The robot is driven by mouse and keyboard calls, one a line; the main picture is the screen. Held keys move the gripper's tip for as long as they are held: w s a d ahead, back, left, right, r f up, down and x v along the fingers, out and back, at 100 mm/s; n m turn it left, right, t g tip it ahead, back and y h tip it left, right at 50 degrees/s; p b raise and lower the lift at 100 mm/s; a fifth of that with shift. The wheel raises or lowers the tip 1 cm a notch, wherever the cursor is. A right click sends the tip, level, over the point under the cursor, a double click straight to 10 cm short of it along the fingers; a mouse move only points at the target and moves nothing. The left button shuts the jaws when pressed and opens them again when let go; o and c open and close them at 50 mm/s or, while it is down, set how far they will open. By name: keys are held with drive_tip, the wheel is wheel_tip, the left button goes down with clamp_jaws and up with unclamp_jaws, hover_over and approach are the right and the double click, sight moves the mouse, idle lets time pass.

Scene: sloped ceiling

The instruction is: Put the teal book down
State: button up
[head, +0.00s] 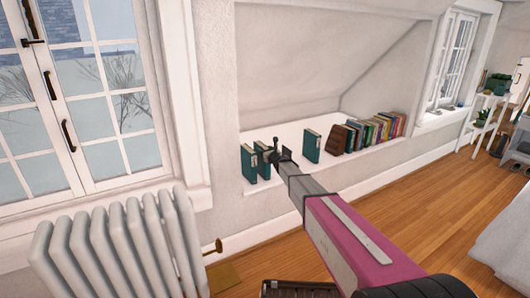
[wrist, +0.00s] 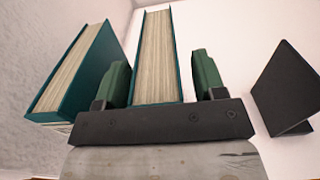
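Several teal books stand upright in the wall niche in the head view: one at the far left (head: 248,163), one beside it (head: 263,160), and one apart to the right (head: 312,146). My gripper (head: 273,155) is at the second book. In the wrist view a teal book with cream pages (wrist: 156,55) stands between the two green finger pads of my gripper (wrist: 158,77). A gap shows between the right pad and the book; the left pad is very close, and contact there cannot be told. Another teal book (wrist: 85,75) leans in view to the left.
The niche ledge (head: 232,187) holds a brown slanted block (head: 337,139) and a row of coloured books (head: 378,130) at right. A dark panel (wrist: 287,90) stands right of my gripper. A white radiator (head: 120,245) stands left. Wooden floor (head: 440,200) is open at right.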

drive_tip(key=s+d+f+m+g+h, duration=0.2)
drive_tip(key=s+d+m+h, duration=0.4)
drive_tip(key=s+d+m, duration=0.65)
drive_tip(key=s+d+f+m+g+h, duration=0.2)
drive_tip(key=s+d+m+h, duration=0.3)
drive_tip(key=s+d+m, duration=0.75)
drive_tip(key=s+d+f+m+g, duration=0.1)
drive_tip(key=s+d+m+g, duration=0.1)
drive_tip(key=s+m+g, duration=0.3)
drive_tip(key=s+d+f+m+g+y, duration=0.1)
drive_tip(key=s+m+g, duration=0.5)
drive_tip(key=s+m, duration=0.6)
drive_tip(key=s+d+f, duration=0.1)
drive_tip(key=s, duration=1)
drive_tip(key=shift+m, duration=0.4)
